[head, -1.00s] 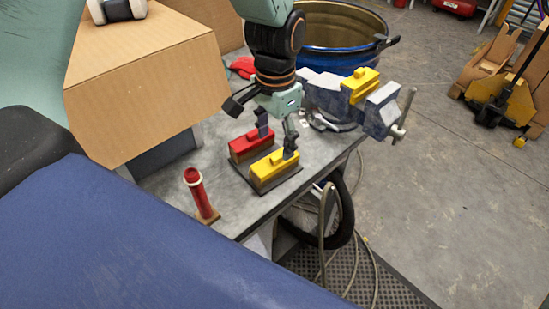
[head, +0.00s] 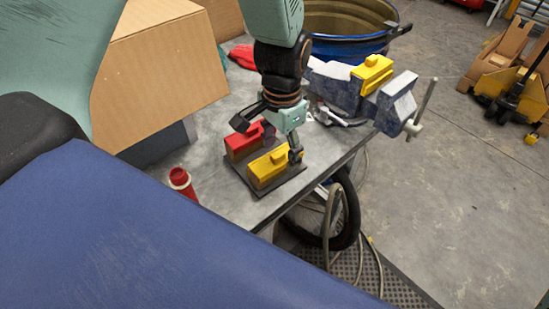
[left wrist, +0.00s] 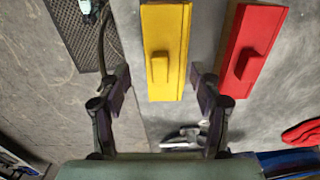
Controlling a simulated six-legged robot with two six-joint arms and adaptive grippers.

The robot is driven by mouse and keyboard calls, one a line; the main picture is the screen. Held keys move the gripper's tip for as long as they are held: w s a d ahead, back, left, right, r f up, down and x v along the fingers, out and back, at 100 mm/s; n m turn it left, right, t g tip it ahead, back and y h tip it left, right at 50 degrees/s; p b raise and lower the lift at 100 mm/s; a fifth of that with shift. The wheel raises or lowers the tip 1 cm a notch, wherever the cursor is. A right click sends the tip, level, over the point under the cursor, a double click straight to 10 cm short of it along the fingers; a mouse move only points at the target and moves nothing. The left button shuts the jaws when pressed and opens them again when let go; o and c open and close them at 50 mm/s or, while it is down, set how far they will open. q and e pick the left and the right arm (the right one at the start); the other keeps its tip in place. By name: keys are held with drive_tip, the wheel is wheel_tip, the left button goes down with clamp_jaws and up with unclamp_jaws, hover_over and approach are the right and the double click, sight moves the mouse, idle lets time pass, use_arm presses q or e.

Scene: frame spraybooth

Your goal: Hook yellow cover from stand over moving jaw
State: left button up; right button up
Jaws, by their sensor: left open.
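A yellow cover (head: 267,166) stands upright beside a red cover (head: 243,142) on a dark stand (head: 288,187) on the bench. My left gripper (head: 282,145) is open just above the stand and appears empty. In the left wrist view the yellow cover (left wrist: 166,50) lies ahead, in line with the gap between the open fingers (left wrist: 163,88), and the red cover (left wrist: 255,48) is to its right. A grey-blue vise (head: 345,85) has another yellow cover (head: 372,73) on one jaw. The jaw nearer the handle (head: 396,100) is bare. My right gripper is not in view.
A cardboard box (head: 160,75) is at the left and a blue drum (head: 350,45) behind the vise. Hoses (head: 335,225) hang below the bench edge. Bare bench (head: 215,185) lies left of the stand.

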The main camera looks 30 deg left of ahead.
use_arm(q)
drive_tip(key=shift+d+f, duration=0.15)
drive_tip(key=shift+f, duration=0.6)
drive_tip(key=shift+a+f, duration=0.15)
drive_tip(key=shift+a, duration=0.4)
drive_tip(key=shift+d, duration=0.4)
drive_tip(key=c, duration=0.5)
drive_tip(key=shift+a, duration=0.2)
drive_tip(key=c, duration=0.4)
drive_tip(key=shift+c, duration=1.1)
